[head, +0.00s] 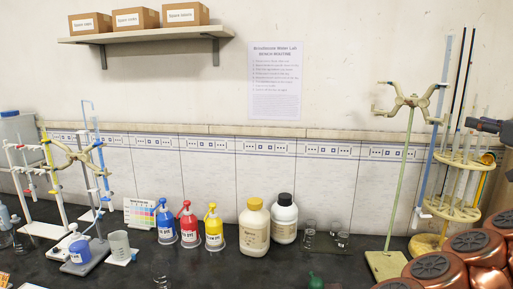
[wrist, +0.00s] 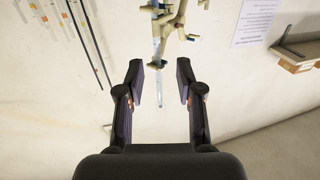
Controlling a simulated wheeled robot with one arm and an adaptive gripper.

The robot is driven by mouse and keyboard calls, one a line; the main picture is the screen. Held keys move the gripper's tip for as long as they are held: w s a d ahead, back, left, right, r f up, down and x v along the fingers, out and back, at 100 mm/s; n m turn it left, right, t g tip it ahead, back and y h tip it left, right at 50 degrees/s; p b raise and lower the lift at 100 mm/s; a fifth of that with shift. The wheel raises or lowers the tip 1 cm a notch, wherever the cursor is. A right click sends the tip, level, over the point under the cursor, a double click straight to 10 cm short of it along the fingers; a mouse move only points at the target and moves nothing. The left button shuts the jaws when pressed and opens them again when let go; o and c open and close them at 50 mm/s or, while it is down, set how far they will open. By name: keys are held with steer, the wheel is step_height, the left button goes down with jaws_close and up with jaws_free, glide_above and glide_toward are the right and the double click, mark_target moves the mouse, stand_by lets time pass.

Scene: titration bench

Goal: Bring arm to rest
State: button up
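My gripper (wrist: 160,80) shows in the wrist view with its two dark fingers spread apart. Nothing is between the fingertips. Behind them is the pale wall, and the end of a blue-tipped tube and a metal clamp (wrist: 178,22) show beyond the gap. The wrist view appears turned over, with the notice at its upper right. In the head view a dark piece at the right edge, beside the stand's tubes, may be part of my gripper, but it is cut off.
A green-rod clamp stand (head: 408,180) and a round tube rack (head: 452,212) stand at the right. Bottles (head: 254,228), coloured dye bottles (head: 189,225) and small glasses (head: 342,238) line the bench. Another stand (head: 58,190) is at left. A shelf (head: 150,36) holds boxes above.

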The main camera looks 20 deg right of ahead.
steer(key=w+a+r+n+g+y, duration=0.15)
steer(key=w+a+y, duration=0.35)
steer(key=w+a, duration=0.55)
steer(key=w+a+r+n+y, duration=0.1)
steer(key=w+a+n+y, duration=0.2)
steer(key=w+a+y, duration=0.55)
steer(key=w+a+f+n+g, duration=0.1)
steer(key=a+f+g, duration=0.2)
steer(key=a, duration=1.3)
steer(key=w+a+f+n+g, duration=0.1)
steer(key=a+f+n+g, duration=0.2)
steer(key=a, duration=1.2)
steer(key=s+a+f+m+g+h, duration=0.1)
steer(key=s+a+f+g, duration=0.2)
steer(key=s+a+f, duration=0.5)
steer(key=s+a+f+m+g+h, duration=0.15)
steer(key=s+a+f+g, duration=0.35)
steer(key=f, duration=0.5)
steer(key=s+d+f+m+g+h, duration=0.1)
steer(key=s+d+f+h, duration=0.1)
steer(key=s+f, duration=0.7)
steer(key=s+d+f+m+g+h, duration=0.1)
steer(key=s+d+f+g+h, duration=0.1)
steer(key=s+f, duration=0.7)
steer(key=shift+s+d+h, duration=0.3)
steer(key=shift+s+h, duration=0.3)
steer(key=shift+s, duration=0.2)
